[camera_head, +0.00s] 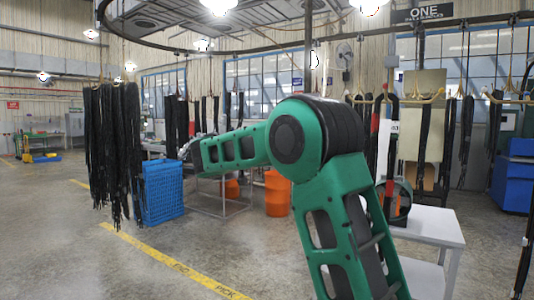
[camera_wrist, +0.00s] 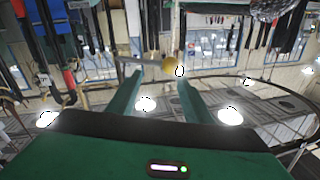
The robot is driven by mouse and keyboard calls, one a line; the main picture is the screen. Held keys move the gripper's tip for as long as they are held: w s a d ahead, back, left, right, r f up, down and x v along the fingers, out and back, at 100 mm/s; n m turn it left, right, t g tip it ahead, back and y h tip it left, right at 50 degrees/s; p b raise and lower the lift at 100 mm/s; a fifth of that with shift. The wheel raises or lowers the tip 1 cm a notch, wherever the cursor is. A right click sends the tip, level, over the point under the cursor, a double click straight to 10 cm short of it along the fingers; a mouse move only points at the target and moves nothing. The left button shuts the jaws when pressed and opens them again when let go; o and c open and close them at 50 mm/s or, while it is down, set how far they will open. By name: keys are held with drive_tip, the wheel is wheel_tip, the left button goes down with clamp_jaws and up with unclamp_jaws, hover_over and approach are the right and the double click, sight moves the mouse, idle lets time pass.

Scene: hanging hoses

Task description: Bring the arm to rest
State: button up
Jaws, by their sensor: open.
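My green arm crosses the middle of the head view, with its forearm stretched out to the left. My gripper shows in the wrist view (camera_wrist: 160,80), with its two green fingers apart and nothing held between them. In the head view the arm's far end is small, near the hanging hoses, and its fingers are hard to make out. In the wrist view the room appears upside down. A yellow knob (camera_wrist: 172,67) on a grey rod shows near the fingertips; I cannot tell how far beyond them it is.
A thick bundle of black hoses (camera_head: 112,150) hangs left of the arm's end. An orange drum (camera_head: 278,193) and a white table (camera_head: 430,224) stand behind the arm. More hoses (camera_head: 449,140) hang at right. The floor at front left is clear.

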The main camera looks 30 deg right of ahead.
drive_tip(key=shift+s+a, duration=0.35)
idle(0.3)
